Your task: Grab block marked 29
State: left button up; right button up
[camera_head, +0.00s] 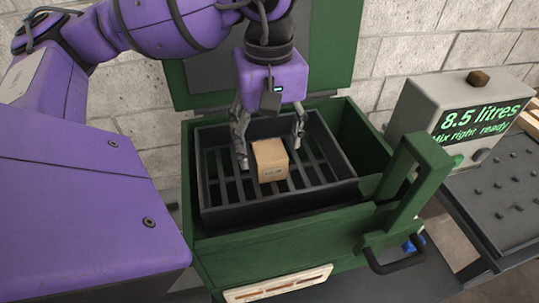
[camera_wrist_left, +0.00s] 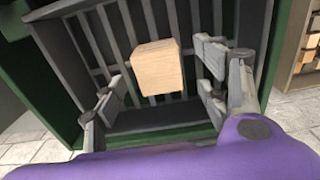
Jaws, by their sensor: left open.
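A light brown block (camera_head: 270,159) sits in a dark slatted tray (camera_head: 275,205) inside a green box (camera_head: 215,250). A small dark marking shows on its front face, too small to read. My left gripper (camera_head: 270,150) is open, with one finger on each side of the block. In the left wrist view the block (camera_wrist_left: 157,67) lies between and beyond the open fingers (camera_wrist_left: 160,92), with gaps on both sides. I cannot tell whether the fingers reach down to its height. My right gripper is in neither view.
The green box has a raised lid (camera_head: 320,50) behind and a green upright frame (camera_head: 408,178) at its right front. A grey unit (camera_head: 425,105) with a lit display reading "8.5 litres" stands to the right. A dark studded surface (camera_head: 505,195) lies below it.

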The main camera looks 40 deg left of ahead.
aim_at(269, 150)
pick_arm(q)
notch_tip(269, 150, down, 5)
jog(key=shift+w+a+f+p, duration=0.1)
jog(key=shift+w+p, duration=0.05)
jog(key=shift+p, duration=0.25)
jog(key=shift+c, duration=0.5)
jog(key=c, duration=1.3)
